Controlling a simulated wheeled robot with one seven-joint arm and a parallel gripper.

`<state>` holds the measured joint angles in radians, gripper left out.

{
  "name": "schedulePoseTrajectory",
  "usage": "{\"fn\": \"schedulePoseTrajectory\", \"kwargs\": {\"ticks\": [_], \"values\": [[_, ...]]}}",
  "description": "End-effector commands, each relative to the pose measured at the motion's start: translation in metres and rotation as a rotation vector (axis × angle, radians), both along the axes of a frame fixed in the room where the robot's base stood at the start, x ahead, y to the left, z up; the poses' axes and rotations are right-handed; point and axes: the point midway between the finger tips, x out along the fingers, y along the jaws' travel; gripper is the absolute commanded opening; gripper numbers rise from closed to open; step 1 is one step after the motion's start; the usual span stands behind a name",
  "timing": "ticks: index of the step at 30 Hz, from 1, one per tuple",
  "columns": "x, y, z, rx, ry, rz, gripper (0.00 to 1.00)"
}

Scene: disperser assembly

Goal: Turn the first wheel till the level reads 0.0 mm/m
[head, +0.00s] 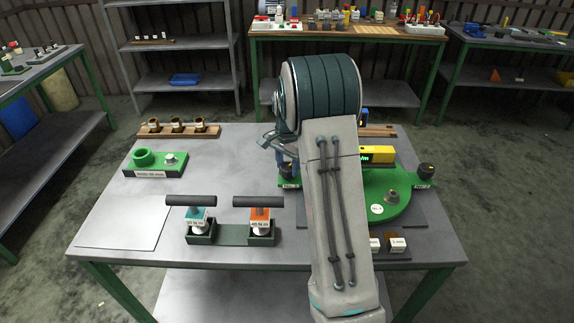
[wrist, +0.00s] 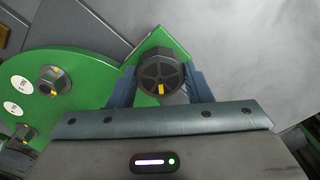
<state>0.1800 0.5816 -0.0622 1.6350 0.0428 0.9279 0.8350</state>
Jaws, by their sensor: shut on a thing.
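My gripper (wrist: 160,84) is shut on a dark round wheel (wrist: 160,72) with spokes and an orange mark. One finger lies on each side of it. The wheel stands on a corner of the green plate (wrist: 95,65). Another dark wheel (head: 427,170) stands at the plate's right corner.
On the table (head: 120,215), two black-handled tools (head: 190,201) stand in a dark green holder left of my arm. A green block (head: 155,172) and a wooden rack (head: 177,136) with brown cups are farther left. Small white-topped blocks (head: 397,244) sit front right.

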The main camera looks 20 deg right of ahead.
Motion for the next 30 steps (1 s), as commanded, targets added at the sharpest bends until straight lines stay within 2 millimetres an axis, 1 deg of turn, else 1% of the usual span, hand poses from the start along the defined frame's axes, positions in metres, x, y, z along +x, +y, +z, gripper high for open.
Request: {"fn": "schedulePoseTrajectory", "kwargs": {"ticks": [1,8,9,10,11,19,22,26,29,30], "values": [[0.002,0.000,0.003,-0.001,-0.009,0.001,0.22],[0.002,0.000,0.003,-0.002,-0.010,-0.001,0.22],[0.002,0.000,0.003,-0.002,-0.010,-0.001,0.53],[0.002,0.000,0.003,-0.002,-0.009,-0.001,0.62],[0.002,0.000,0.003,-0.001,-0.009,-0.001,0.67],[0.001,-0.001,0.002,-0.001,-0.004,-0.002,0.67],[0.001,-0.001,0.007,-0.002,-0.005,-0.002,0.67],[0.002,-0.001,0.025,-0.001,-0.009,-0.002,0.67],[0.002,-0.001,0.047,-0.002,-0.009,-0.002,0.67],[0.002,-0.001,0.057,-0.003,-0.010,-0.002,0.67]]}}
